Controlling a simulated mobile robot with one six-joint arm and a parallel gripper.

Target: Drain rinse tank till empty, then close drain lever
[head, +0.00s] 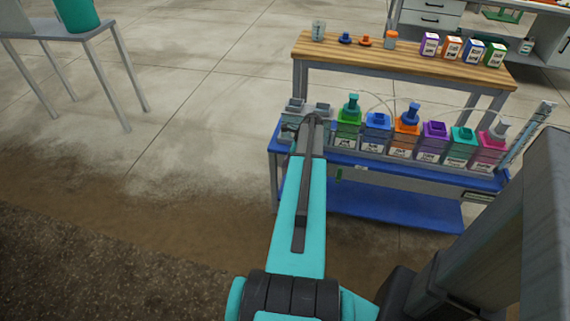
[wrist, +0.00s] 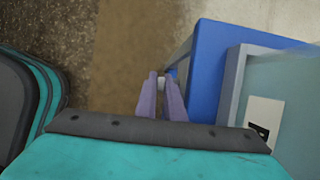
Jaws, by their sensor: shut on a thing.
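My gripper (wrist: 160,82) has its two fingers close together on a small pale piece (wrist: 161,77), which looks like the drain lever. Only a bit of that piece shows, so its angle cannot be told. The grey-blue tank with a white label (wrist: 284,88), which looks like the rinse tank, stands just right of my fingers in the wrist view. The water level inside cannot be seen. My fingertips are mostly hidden in the head view.
Several coloured bottles, such as the green one (head: 348,124) and the pink one (head: 488,150), stand right of the tank. A wooden table (head: 400,60) with small containers is behind. A grey table (head: 95,32) stands far left. The floor left of the bench is clear.

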